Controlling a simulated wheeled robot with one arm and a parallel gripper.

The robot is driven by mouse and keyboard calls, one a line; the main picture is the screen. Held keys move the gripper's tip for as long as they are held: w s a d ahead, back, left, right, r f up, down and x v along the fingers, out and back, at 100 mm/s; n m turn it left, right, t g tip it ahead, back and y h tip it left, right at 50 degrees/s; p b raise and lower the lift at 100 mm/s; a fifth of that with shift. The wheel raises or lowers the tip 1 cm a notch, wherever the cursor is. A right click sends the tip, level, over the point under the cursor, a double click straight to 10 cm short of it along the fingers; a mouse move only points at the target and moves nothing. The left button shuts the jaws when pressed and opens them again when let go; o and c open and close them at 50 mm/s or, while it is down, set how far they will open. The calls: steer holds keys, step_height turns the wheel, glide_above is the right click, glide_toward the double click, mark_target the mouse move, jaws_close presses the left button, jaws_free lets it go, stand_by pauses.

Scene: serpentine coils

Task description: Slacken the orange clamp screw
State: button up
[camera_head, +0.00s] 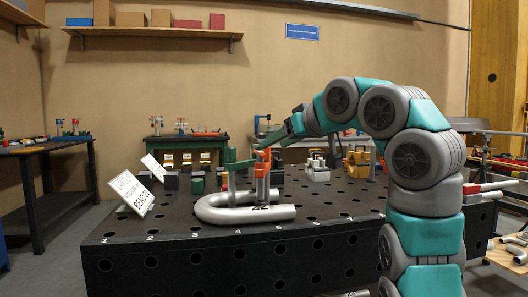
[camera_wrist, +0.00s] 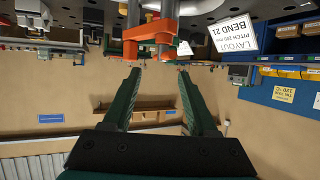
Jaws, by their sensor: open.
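The orange clamp (camera_head: 263,168) stands upright on the grey U-bent tube, near the front of the dark perforated table. In the wrist view the orange clamp (camera_wrist: 150,32) is at the top, just beyond the fingertips. My gripper (camera_head: 268,142) reaches in from the right, close to the top of the orange clamp. In the wrist view my gripper (camera_wrist: 161,72) has its two green fingers apart, with nothing held between them. I cannot tell whether the fingertips touch the clamp. The screw is too small to make out clearly.
A green clamp (camera_head: 232,168) stands just left of the orange one. The U-bent tube (camera_head: 222,212) lies on the perforated table (camera_head: 350,205). A white layout sign (camera_head: 132,193) leans at the table's left. Grey blocks (camera_head: 317,170) and a yellow fixture (camera_head: 357,163) stand behind.

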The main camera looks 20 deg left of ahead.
mark_target(261, 152)
steer(key=shift+p+x, duration=0.65)
steer(key=shift+x, duration=3.3)
jaws_close()
